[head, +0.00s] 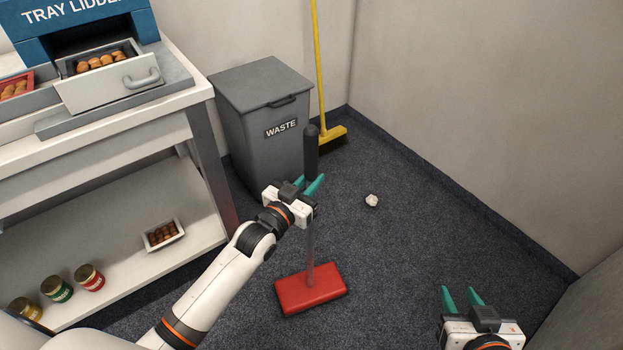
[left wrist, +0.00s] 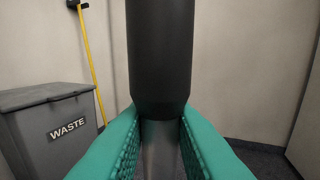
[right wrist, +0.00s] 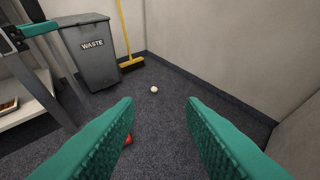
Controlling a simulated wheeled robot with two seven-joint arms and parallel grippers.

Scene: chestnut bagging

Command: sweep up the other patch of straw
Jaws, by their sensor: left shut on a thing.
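A floor sweeper with a flat red head (head: 311,289), a grey shaft and a black grip (head: 311,148) stands roughly upright on the dark carpet. My left gripper (head: 308,186) is shut on its shaft just below the black grip, which also shows in the left wrist view (left wrist: 160,55). My right gripper (head: 462,298) is open and empty at the lower right, above the floor. In the right wrist view its fingers (right wrist: 160,125) are wide apart. I see no straw on the visible carpet; part of the floor is hidden by my arm and the sweeper head.
A grey waste bin (head: 262,115) and a yellow broom (head: 331,136) stand at the back. A crumpled white ball (head: 371,200) lies on the carpet. A workbench (head: 150,118) with a tray lidder and lower shelf is at left. Carpet right of the sweeper is mostly clear, bounded by walls.

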